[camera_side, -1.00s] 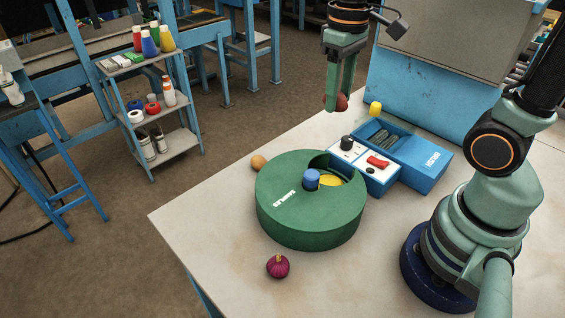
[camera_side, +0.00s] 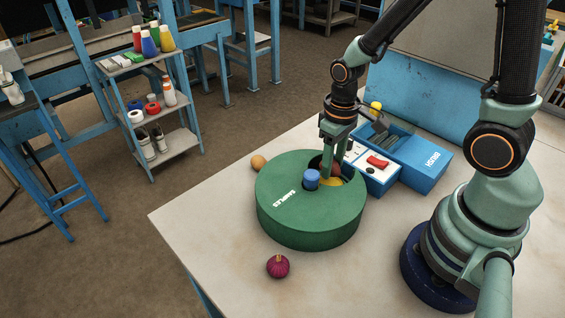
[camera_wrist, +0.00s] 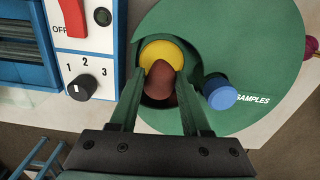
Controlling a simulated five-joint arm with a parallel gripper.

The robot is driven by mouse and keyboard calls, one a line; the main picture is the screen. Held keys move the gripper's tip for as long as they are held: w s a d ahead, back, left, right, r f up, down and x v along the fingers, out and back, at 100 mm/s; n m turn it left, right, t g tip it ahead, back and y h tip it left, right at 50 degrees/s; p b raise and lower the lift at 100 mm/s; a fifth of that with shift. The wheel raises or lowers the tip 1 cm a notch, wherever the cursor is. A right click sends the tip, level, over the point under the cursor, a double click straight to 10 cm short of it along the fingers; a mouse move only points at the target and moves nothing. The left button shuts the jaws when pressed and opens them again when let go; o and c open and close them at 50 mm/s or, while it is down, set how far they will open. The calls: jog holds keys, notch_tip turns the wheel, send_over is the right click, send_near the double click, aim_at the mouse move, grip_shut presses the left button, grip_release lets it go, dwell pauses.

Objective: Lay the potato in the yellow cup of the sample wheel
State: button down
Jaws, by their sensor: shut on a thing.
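My gripper (camera_side: 337,169) is shut on a reddish-brown, egg-shaped potato (camera_wrist: 162,86), with one finger on each side of it. It holds the potato at the opening in the top of the round green sample wheel (camera_side: 310,228). The yellow cup (camera_wrist: 165,50) shows in that opening. In the wrist view the potato overlaps the near part of the cup. I cannot tell whether it touches the cup. In the side view the fingers partly hide the potato and the opening.
A blue knob (camera_side: 311,178) rises beside the opening. A blue box with a white switch panel (camera_side: 362,172) stands behind the wheel, close to my gripper. A tan round thing (camera_side: 258,162) and a purple onion (camera_side: 278,266) lie on the table.

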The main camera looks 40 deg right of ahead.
aim_at(332, 174)
jog(key=shift+f, duration=1.9)
jog(key=shift+f, duration=0.15)
jog(key=c, duration=0.6)
grip_release()
jog(key=shift+c, duration=0.2)
notch_tip(332, 174, up, 12)
jog(key=shift+r, duration=0.2)
notch_tip(332, 174, up, 11)
jog(key=t, duration=0.5)
jog(key=shift+s+a+m+t, duration=0.2)
jog(key=shift+s+m+t, duration=0.1)
jog(key=shift+s+m, duration=0.15)
jog(key=shift+f, duration=0.1)
